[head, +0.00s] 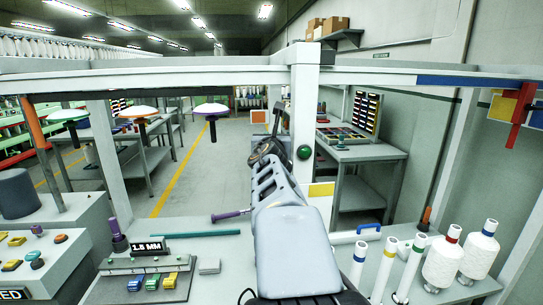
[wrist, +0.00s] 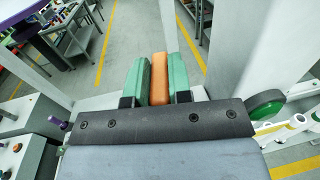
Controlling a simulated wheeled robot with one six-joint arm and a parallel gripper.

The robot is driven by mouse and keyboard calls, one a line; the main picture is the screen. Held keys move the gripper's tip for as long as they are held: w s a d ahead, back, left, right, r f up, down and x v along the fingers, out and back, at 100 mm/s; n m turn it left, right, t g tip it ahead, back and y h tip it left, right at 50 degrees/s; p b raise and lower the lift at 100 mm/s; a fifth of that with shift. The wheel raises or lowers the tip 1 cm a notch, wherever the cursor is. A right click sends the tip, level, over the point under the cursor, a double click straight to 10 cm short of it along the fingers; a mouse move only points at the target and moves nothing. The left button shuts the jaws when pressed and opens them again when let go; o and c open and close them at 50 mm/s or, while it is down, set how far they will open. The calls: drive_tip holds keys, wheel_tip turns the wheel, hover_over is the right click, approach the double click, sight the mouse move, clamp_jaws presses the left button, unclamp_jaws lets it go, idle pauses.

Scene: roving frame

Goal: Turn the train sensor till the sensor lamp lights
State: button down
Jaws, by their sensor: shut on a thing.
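In the wrist view my gripper (wrist: 159,82) has its two green finger pads closed on an orange block (wrist: 159,80), which I take to be the train sensor's grip. The sensor's body does not show clearly. In the head view my gripper (head: 276,118) is at the far end of my arm, left of the white post, and the orange block is hidden there. A round green lamp or button with a dark rim (head: 304,152) is on the post. It also shows at the right of the wrist view (wrist: 265,104). It looks dull green; I cannot tell whether it is lit.
The white crossbeam (head: 200,76) runs overhead and the post (head: 304,100) stands close right of my arm. A "1.5 MM" block (head: 149,247), purple-handled tool (head: 231,215) and teal rod (head: 195,234) lie left. White bobbins (head: 480,250) stand right. The aisle floor (head: 205,180) is clear.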

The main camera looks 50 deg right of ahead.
drive_tip(key=b, duration=0.2)
drive_tip(key=n+t+y+b, duration=0.1)
drive_tip(key=shift+d+f+b, duration=0.1)
drive_tip(key=shift+f+b, duration=0.2)
drive_tip(key=shift+b, duration=0.1)
drive_tip(key=shift+r+n+t+y+b, duration=0.15)
drive_tip(key=shift+n+t+y+b, duration=0.2)
drive_tip(key=shift+t+y, duration=0.15)
drive_tip(key=shift+r, duration=0.15)
drive_tip(key=c, duration=1)
unclamp_jaws()
drive_tip(key=shift+c, duration=0.2)
drive_tip(key=shift+s, duration=0.1)
